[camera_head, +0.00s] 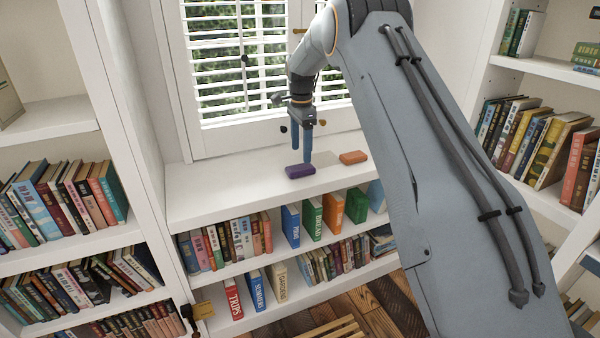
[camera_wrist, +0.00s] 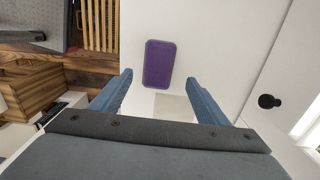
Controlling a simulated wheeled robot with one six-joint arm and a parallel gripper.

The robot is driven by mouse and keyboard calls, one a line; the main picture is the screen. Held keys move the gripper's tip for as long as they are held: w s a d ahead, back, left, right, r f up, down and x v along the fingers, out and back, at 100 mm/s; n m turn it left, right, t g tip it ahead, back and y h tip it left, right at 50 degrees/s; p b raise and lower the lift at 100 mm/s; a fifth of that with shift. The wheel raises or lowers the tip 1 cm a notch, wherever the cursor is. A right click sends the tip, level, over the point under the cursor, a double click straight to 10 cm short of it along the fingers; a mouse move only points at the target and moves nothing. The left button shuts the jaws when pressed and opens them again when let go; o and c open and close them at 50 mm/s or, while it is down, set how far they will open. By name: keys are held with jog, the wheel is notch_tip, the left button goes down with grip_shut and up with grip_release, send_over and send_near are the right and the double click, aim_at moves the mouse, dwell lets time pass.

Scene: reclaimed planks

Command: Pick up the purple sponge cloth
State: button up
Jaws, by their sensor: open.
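The purple sponge cloth (camera_head: 300,171) lies flat on the white window-sill shelf (camera_head: 235,192) in the head view. My gripper (camera_head: 301,160) is above the shelf, pointing down, with its blue fingers close to the cloth. In the wrist view the purple cloth (camera_wrist: 159,64) lies just beyond the fingertips, roughly centred between the two fingers. My gripper (camera_wrist: 158,84) is open there and nothing is between its fingers. I cannot tell from these views how high the fingertips are above the shelf.
An orange block (camera_head: 353,157) lies on the same shelf to the right of the cloth. The window with blinds (camera_head: 235,60) stands behind. Books (camera_head: 310,218) fill the shelves below, and bookcases stand left and right. The shelf left of the cloth is clear.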

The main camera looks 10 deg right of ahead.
aim_at(300, 167)
jog(key=shift+s+a+f+p, duration=0.1)
jog(key=shift+f+p, duration=0.1)
jog(key=shift+f, duration=1.35)
jog(key=shift+s+a+f+p, duration=0.1)
jog(key=shift+f+p, duration=0.05)
jog(key=shift+f, duration=1.35)
jog(key=c, duration=1.1)
